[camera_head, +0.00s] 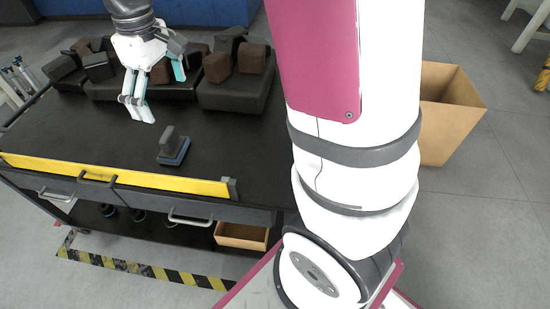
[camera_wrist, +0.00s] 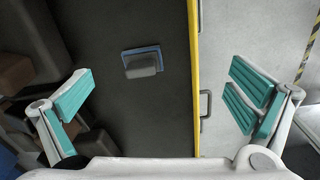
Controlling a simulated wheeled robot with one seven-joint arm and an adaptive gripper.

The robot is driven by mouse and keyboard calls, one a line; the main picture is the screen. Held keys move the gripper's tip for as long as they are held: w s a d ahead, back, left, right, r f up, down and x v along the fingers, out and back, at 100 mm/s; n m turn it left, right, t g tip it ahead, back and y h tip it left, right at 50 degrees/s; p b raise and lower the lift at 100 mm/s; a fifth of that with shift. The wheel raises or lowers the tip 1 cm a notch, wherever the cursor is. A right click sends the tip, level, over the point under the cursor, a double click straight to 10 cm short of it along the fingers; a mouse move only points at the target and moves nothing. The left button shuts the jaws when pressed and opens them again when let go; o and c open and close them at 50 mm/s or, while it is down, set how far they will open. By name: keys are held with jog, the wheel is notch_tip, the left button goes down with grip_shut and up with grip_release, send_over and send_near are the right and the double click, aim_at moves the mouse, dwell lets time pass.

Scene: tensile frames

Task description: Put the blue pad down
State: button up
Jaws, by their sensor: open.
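The blue pad (camera_head: 174,155) lies flat on the dark tabletop, with a dark grey block-shaped handle on top of it. In the wrist view the blue pad (camera_wrist: 141,51) shows as a blue rim around the grey handle, between the fingers and beyond their tips. My gripper (camera_head: 157,92) is open and empty, with its teal-lined fingers spread wide. It hangs above the table, behind and a little left of the pad in the head view, clear of it. In the wrist view my gripper (camera_wrist: 165,88) has nothing between its fingers.
The dark table (camera_head: 75,125) has a yellow strip (camera_head: 115,176) along its front edge. Black holders with brown blocks (camera_head: 252,58) line the back. A cardboard box (camera_head: 448,110) stands on the floor at right. The tabletop around the pad is clear.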

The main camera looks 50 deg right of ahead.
jog(key=s+r+m, duration=0.1)
jog(key=s+r, duration=0.2)
jog(key=s, duration=0.4)
jog(key=s+r+m, duration=0.1)
jog(key=s+r, duration=0.3)
jog(key=s, duration=0.4)
jog(key=s+f+m, duration=0.1)
jog(key=s+m, duration=0.2)
jog(key=s, duration=1.3)
jog(key=shift+s+f, duration=0.3)
notch_tip(320, 180, up, 26)
jog(key=t+p, duration=0.4)
jog(key=p, duration=2)
jog(key=shift+d+f, duration=0.15)
jog(key=shift+f, duration=0.1)
jog(key=shift+w, duration=0.1)
